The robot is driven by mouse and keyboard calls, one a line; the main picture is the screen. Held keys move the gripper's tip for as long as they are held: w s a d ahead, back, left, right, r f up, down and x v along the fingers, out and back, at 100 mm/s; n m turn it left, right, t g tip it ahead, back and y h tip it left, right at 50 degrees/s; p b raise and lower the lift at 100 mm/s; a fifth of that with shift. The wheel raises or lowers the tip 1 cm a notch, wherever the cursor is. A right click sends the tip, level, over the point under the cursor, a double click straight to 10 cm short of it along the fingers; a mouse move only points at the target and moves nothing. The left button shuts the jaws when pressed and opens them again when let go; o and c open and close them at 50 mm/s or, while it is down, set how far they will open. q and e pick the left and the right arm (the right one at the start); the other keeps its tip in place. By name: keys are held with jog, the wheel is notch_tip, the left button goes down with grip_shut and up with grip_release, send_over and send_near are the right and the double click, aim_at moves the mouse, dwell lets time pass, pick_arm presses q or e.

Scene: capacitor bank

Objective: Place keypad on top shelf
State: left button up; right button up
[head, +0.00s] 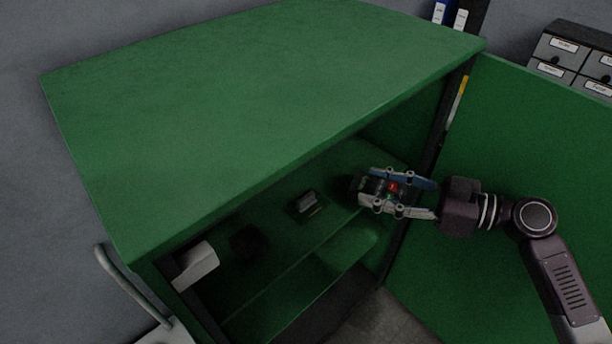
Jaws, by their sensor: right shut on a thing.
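The green cabinet (270,110) stands open, and its shelf (335,225) shows below the top panel. My right gripper (366,190) reaches in from the right, through the open front. It is shut on a small dark thing, likely the keypad (357,187), which shows only partly between the fingers. The dark interior hides its face and whether it touches the shelf. My left gripper is not in view.
A small dark box (306,204) sits on the shelf left of my gripper. A dark round thing (245,242) and a white box (196,265) are farther left. The open green door (530,150) stands at the right, behind my arm. Labelled drawers (560,50) stand beyond it.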

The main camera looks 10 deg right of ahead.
jog(key=p, duration=0.1)
send_over(317, 177)
jog(key=shift+s+d+r, duration=0.15)
jog(key=shift+s+d, duration=0.2)
jog(key=shift+s, duration=0.1)
notch_tip(317, 177, down, 3)
jog(key=shift+w+a+r, duration=0.1)
jog(key=shift+a+r, duration=0.05)
jog(key=shift+f, duration=0.55)
notch_tip(317, 177, down, 3)
jog(key=shift+r+b, duration=0.2)
jog(key=shift+b, duration=0.25)
jog(key=shift+w+a+f, duration=0.15)
jog(key=shift+w+f, duration=0.15)
jog(key=shift+f, duration=0.15)
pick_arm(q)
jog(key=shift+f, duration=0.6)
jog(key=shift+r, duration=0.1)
